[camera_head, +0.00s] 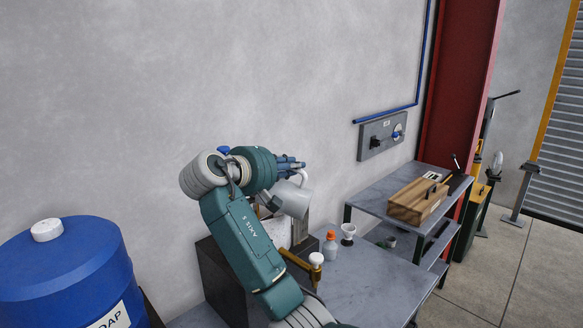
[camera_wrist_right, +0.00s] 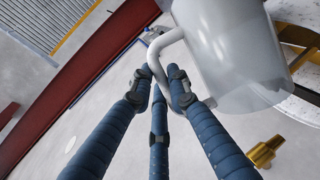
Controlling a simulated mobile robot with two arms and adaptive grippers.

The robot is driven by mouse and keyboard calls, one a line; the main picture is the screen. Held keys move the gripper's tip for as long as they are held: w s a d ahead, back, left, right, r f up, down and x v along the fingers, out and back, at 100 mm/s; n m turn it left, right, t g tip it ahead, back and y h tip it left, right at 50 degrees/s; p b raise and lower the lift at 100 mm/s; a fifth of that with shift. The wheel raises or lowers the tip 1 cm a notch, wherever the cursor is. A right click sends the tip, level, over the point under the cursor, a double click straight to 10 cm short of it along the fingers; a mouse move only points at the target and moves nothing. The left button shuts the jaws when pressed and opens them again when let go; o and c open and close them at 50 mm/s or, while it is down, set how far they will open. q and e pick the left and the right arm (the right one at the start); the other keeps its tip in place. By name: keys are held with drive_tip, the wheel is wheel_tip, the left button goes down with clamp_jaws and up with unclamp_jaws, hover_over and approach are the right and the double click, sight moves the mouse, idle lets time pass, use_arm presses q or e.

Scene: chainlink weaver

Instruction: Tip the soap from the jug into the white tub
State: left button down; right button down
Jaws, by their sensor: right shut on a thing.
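My right gripper (camera_head: 289,164) is shut on the handle of a pale translucent jug (camera_head: 291,199) and holds it up, tilted, near the wall. In the right wrist view the gripper's blue fingers (camera_wrist_right: 160,88) close on the jug's white handle, and the jug (camera_wrist_right: 228,50) fills the upper right. I cannot make out soap inside it. A white container (camera_head: 277,234), perhaps the white tub, shows partly below the jug, largely hidden by my arm and the jug. A blue drum (camera_head: 70,272) with a label ending in "OAP" stands at the left. My left gripper is not in view.
A brass tap (camera_head: 299,263), a bottle with an orange cap (camera_head: 330,245) and a white funnel-like cup (camera_head: 348,234) are on or by the grey bench (camera_head: 375,285). A wooden toolbox (camera_head: 417,202) sits on the higher shelf. The bench's front right is clear.

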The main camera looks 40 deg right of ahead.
drive_tip(key=shift+w+a+r+n+h, duration=0.35)
drive_tip(key=shift+w+r+n, duration=0.15)
drive_tip(key=shift+w+r, duration=0.1)
idle(2.5)
drive_tip(key=shift+w+a+r+n+h, duration=0.2)
drive_tip(key=shift+w+a+r+n, duration=0.15)
drive_tip(key=shift+w, duration=0.15)
drive_tip(key=shift+w+a+r+n+h, duration=0.15)
drive_tip(key=shift+w+a+r+n, duration=0.05)
drive_tip(key=shift+w+a+n, duration=0.2)
idle(4.0)
